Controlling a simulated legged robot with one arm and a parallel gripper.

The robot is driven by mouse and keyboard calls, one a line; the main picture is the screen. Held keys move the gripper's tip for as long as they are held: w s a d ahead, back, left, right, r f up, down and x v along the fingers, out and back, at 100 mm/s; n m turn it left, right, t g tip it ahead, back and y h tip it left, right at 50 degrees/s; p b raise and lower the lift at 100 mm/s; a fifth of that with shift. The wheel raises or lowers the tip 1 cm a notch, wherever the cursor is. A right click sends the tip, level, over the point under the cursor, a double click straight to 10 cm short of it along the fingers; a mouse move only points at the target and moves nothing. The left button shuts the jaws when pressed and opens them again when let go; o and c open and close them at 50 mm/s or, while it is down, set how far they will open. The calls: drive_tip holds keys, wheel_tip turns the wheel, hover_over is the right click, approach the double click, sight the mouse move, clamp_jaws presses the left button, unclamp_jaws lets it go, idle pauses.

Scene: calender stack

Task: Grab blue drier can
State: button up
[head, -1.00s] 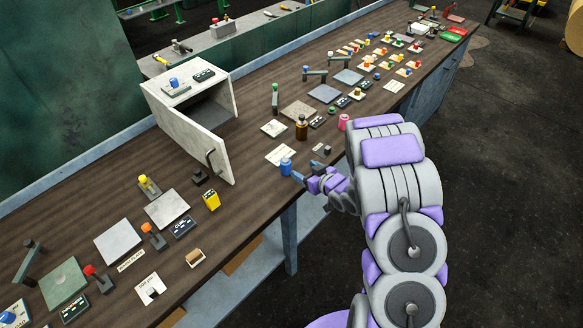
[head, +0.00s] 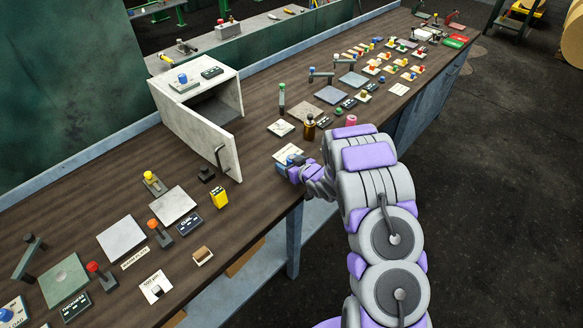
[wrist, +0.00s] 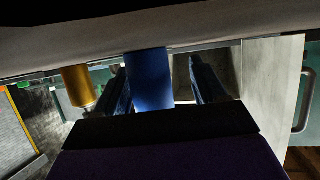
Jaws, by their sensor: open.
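The blue drier can (wrist: 150,80) stands upright in the wrist view, between my two dark fingers. My gripper (head: 287,163) is at the bench's front edge in the head view, its fingers on either side of the can. It is open; a gap shows between the can and the right finger (wrist: 207,80), while the left finger is close to the can's side. In the head view the gripper largely covers the can, so contact cannot be judged there.
A brown bottle (head: 309,127) and a pink spool-like can (head: 351,121) stand close by on the bench. A white box (head: 195,110) with its door open (head: 225,152) stands left of my gripper. A yellow block (head: 220,197) sits nearer. Other bench parts lie farther along.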

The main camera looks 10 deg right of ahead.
drive_tip(key=shift+w+d+r, duration=0.1)
drive_tip(key=shift+w+d, duration=0.05)
drive_tip(key=shift+w, duration=0.05)
drive_tip(key=shift+w+d+f, duration=0.2)
drive_tip(key=shift+d, duration=0.35)
drive_tip(key=shift+c, duration=1.3)
drive_tip(key=shift+r, duration=0.1)
drive_tip(key=shift+c, duration=0.7)
drive_tip(key=shift+s+a, duration=0.15)
drive_tip(key=shift+a, duration=0.35)
drive_tip(key=c, duration=0.5)
drive_tip(key=shift+d, duration=0.15)
drive_tip(key=shift+c, duration=0.9)
